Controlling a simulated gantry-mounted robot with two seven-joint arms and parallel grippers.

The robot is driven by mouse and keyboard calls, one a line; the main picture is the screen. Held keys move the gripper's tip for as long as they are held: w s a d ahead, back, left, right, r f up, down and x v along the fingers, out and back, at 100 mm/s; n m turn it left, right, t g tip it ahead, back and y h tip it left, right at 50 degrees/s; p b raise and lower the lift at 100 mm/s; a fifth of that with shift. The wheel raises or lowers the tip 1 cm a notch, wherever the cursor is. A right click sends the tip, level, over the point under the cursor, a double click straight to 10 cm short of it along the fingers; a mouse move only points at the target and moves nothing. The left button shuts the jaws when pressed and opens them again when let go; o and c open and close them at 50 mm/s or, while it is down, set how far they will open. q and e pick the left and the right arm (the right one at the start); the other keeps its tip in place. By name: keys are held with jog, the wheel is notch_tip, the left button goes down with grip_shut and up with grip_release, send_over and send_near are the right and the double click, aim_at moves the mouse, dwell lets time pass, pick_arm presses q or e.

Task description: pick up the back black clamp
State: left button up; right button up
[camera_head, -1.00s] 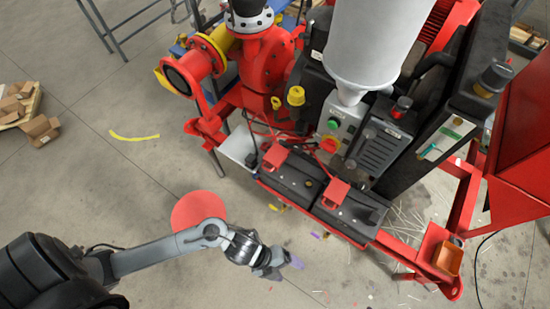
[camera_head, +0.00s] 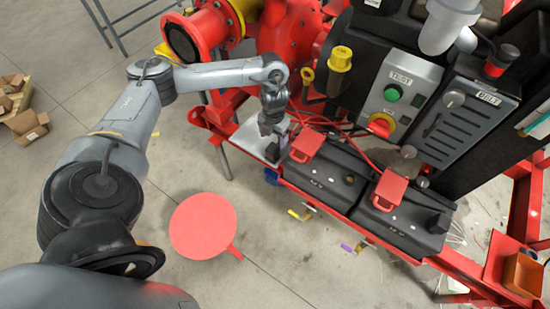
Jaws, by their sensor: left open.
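My left gripper (camera_head: 275,136) points down over the white tray (camera_head: 246,136) at the left end of the near battery. Its jaws are open, and their tips are close to the tray and the battery's left edge. The back black clamp cannot be made out clearly; the dark gripper covers much of that spot, and I cannot tell whether the jaws touch anything. A red clamp (camera_head: 306,145) sits on the left battery (camera_head: 325,172), just right of the gripper. Another red clamp (camera_head: 389,189) sits on the right battery (camera_head: 405,215). My right gripper is not in view.
Red cables run behind the batteries. A grey control panel (camera_head: 400,88) with a green button and a red-yellow switch stands behind them. The red skid rail (camera_head: 330,208) edges the front. A red round disc (camera_head: 203,226) shows over open floor; boxes (camera_head: 25,125) lie far left.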

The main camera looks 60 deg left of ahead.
aim_at(273, 148)
pick_arm(q)
notch_tip(273, 148, down, 5)
jog(key=shift+w+f+b, duration=0.1)
jog(key=shift+b, duration=0.35)
jog(key=shift+a+f+b, duration=0.25)
jog(key=shift+f+b, duration=0.1)
jog(key=shift+f, duration=0.95)
jog(key=shift+a+f+b, duration=0.2)
jog(key=shift+f+b, duration=0.1)
jog(key=shift+f, duration=0.95)
jog(key=c, duration=1.3)
jog(key=shift+o, duration=0.2)
notch_tip(273, 148, up, 9)
jog(key=shift+f+p, duration=0.1)
jog(key=shift+p, duration=0.9)
jog(key=shift+r, duration=0.65)
